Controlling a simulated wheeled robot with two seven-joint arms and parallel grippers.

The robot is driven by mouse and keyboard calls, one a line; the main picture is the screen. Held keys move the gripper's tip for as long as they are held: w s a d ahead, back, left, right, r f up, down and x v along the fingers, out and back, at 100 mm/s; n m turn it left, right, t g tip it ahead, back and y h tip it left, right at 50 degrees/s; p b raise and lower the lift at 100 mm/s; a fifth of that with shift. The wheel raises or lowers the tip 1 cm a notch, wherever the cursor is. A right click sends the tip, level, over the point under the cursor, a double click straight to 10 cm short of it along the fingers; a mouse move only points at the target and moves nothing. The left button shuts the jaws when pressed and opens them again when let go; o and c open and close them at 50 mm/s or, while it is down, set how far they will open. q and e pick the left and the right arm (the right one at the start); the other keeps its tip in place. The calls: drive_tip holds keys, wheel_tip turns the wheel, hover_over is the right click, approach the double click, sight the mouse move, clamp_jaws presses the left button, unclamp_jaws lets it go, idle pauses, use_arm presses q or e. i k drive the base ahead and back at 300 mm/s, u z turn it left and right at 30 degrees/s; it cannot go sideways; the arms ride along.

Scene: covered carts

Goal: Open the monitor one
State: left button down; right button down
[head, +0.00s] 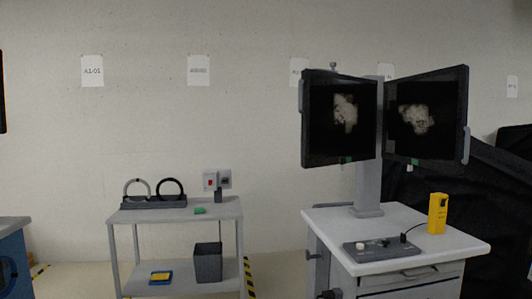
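A monitor cart (446,249) with a white top stands at the right. Its grey post carries two dark screens, a left one (325,142) and a right one (441,140), angled apart. Each shows a pale grainy blob. I cannot tell which one the task calls monitor one. Neither of my grippers shows in the head view.
A black control box (381,252) and a yellow device (438,213) stand on the cart top. A grey two-shelf trolley (228,212) stands left of it, with a dark bin (208,264) below. A blue unit (11,262) is at the left edge. Black-covered equipment (430,190) stands behind the cart.

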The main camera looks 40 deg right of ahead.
sight(338, 111)
drive_tip(key=z, duration=0.05)
drive_tip(key=i, duration=1.35)
drive_tip(key=z, duration=0.5)
